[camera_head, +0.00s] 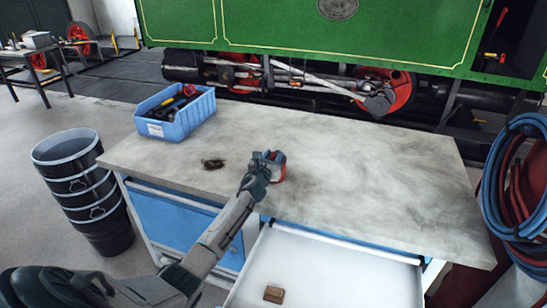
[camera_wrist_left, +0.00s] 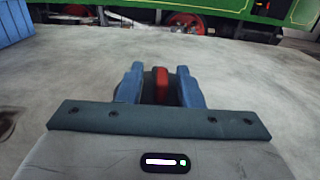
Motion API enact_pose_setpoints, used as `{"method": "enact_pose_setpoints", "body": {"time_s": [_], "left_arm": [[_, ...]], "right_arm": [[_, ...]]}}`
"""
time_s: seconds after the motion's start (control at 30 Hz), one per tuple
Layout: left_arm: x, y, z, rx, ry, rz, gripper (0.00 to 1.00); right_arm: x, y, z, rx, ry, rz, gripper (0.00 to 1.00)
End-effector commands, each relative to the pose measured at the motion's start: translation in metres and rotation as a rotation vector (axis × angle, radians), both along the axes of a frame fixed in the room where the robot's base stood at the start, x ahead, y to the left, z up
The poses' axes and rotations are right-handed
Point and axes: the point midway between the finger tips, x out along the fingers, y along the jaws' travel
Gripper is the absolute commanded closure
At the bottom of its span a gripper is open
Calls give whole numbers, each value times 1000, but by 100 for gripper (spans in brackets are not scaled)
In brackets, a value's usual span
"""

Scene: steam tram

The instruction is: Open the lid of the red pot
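The small red pot (camera_head: 279,177) stands on the grey worktop (camera_head: 350,180), mostly hidden behind my left gripper (camera_head: 268,158). Only parts of its red and pale side show beside the fingers. In the left wrist view, a narrow upright red piece (camera_wrist_left: 161,86) shows between the two blue fingers of my left gripper (camera_wrist_left: 161,82). The fingers are close together on either side of it and look shut on it. It looks like the lid's handle. The lid's edge and the inside of the pot are hidden. My right gripper is not in view.
A blue crate of tools (camera_head: 178,116) stands at the worktop's back left, and a dark patch (camera_head: 213,164) lies left of the pot. A white drawer (camera_head: 325,275) below is open with a brown block (camera_head: 273,294) inside. The worktop's right side is clear.

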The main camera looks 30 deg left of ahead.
Motion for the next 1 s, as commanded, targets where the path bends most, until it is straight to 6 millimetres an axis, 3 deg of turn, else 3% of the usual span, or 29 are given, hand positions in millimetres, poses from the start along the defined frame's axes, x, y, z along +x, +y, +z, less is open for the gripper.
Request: {"method": "enact_pose_setpoints", "body": {"time_s": [0.37,0.4,0.57,1.0], "left_arm": [[6,1,0,0,0,-1,67],[6,1,0,0,0,-1,69],[6,1,0,0,0,-1,100],[7,-1,-2,0,-1,32,100]], "right_arm": [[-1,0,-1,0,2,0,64],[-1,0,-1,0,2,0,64],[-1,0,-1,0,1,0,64],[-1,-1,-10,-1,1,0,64]]}}
